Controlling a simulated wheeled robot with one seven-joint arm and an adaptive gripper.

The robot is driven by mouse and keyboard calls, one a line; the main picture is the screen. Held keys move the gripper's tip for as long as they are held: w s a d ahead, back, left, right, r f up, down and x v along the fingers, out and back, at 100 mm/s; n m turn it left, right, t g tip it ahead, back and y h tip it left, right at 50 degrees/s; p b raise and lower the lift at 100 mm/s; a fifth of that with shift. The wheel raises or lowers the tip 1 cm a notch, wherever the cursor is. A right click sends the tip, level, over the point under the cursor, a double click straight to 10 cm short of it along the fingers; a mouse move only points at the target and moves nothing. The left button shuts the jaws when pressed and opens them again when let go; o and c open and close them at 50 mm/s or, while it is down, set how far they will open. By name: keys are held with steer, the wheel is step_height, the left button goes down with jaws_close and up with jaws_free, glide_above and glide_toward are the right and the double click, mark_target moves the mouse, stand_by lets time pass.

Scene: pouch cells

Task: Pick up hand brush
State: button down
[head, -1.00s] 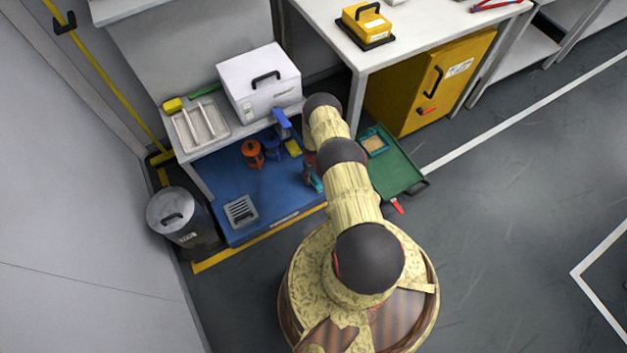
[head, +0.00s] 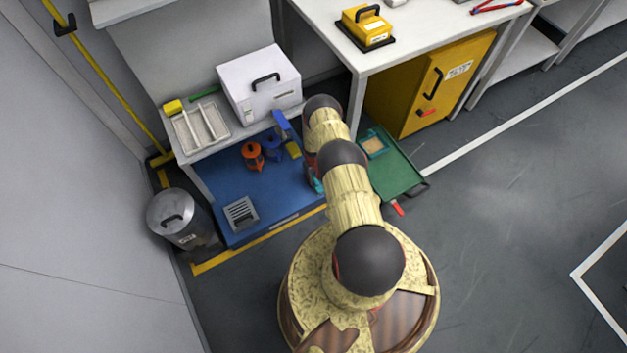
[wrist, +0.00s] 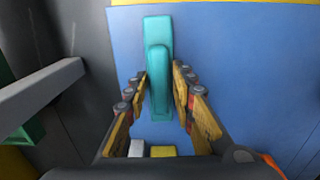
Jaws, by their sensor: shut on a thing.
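The hand brush (wrist: 158,60) is teal, with a long narrow part lying over a wider block, in the wrist view. My gripper (wrist: 160,88) has its two fingers on either side of the narrow part and is shut on it. The blue mat (wrist: 235,60) fills the background behind the brush. In the head view a bit of the teal brush (head: 318,186) shows beside my arm, over the right part of the blue surface (head: 285,190). My arm hides most of the gripper there.
A grey table leg (wrist: 45,95) stands at the left in the wrist view. An orange container (head: 252,155), a grey slotted box (head: 240,213) and a metal bin (head: 180,217) are to the left. A green tray cart (head: 400,175) stands right of my arm.

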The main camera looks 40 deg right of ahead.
mark_target(313, 177)
steer(key=shift+r, duration=0.5)
step_height(313, 177, up, 3)
steer(key=shift+f+p, duration=0.15)
steer(key=shift+p, duration=0.7)
steer(key=s+a+r+p, duration=0.6)
steer(key=s+r, duration=0.3)
steer(key=s, duration=0.3)
steer(key=shift+s+a+r+p, duration=0.15)
steer(key=shift+a+p, duration=0.15)
steer(key=shift+p, duration=0.15)
steer(key=c, duration=2)
jaws_free()
steer(key=c, duration=0.5)
